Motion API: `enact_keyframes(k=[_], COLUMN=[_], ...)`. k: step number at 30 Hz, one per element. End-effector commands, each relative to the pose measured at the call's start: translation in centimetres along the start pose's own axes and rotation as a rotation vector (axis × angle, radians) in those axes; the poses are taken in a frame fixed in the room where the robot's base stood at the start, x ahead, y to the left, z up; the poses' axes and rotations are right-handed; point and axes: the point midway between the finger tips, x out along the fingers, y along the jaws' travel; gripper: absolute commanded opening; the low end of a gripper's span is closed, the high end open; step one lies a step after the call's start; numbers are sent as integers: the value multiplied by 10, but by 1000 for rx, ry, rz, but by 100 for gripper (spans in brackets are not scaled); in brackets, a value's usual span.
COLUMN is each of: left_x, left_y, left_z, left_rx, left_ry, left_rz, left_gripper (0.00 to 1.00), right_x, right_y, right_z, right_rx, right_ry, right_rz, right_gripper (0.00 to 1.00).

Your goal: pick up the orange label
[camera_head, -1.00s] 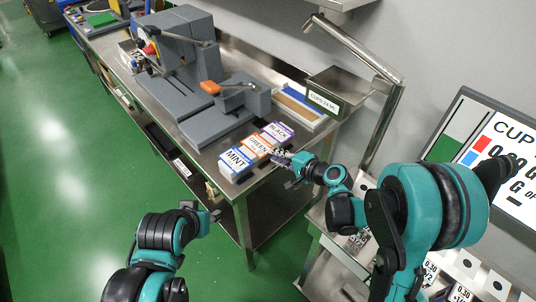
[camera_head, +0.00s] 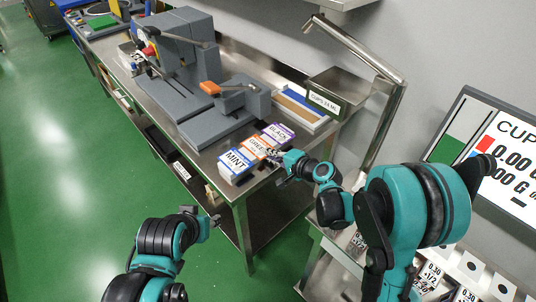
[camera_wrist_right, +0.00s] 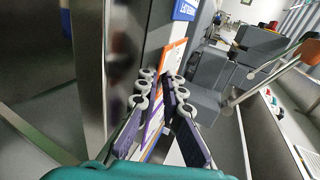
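The orange-edged GREEN label stack (camera_head: 258,146) lies on the steel bench between the blue MINT stack (camera_head: 237,163) and the purple BLACK stack (camera_head: 278,134). My right gripper (camera_head: 273,158) is at the near right side of the GREEN and BLACK stacks and hides part of them. In the right wrist view, the right fingers (camera_wrist_right: 160,88) stand apart, with the orange-edged label (camera_wrist_right: 172,58) ahead of the tips. A purple-edged card (camera_wrist_right: 154,118) shows between the fingers. Contact cannot be told. My left gripper (camera_head: 214,217) is off the bench's near side; its fingers are too small to read.
A grey machine with an orange-handled lever (camera_head: 211,88) stands behind the stacks. A bent steel post (camera_head: 385,120) and a display (camera_head: 495,150) stand farther right.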

Motion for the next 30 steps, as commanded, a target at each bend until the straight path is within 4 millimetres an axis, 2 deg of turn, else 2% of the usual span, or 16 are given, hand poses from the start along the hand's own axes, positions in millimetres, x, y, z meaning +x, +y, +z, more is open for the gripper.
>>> enact_keyframes(k=[6, 12, 20, 23, 30], left_x=[-1, -16, -14, -16, -22], left_y=[0, 0, 0, 0, 0], left_z=[-1, -12, -10, -11, -16], left_rx=[0, 0, 0, 0, 0], left_ry=[0, 0, 0, 0, 0], left_rz=[0, 0, 0, 0, 0], left_gripper=[40, 40, 40, 40, 40], right_x=[-1, -11, -11, -18, -57], right_y=[0, -23, -21, -21, -20], right_z=[1, 1, 0, 0, -1], right_rx=[-3, -3, -3, -2, 0], right_ry=[-2, -2, -1, -1, 2], right_rz=[5, 5, 4, 5, 4], right_gripper=[0, 0, 0, 0, 0])
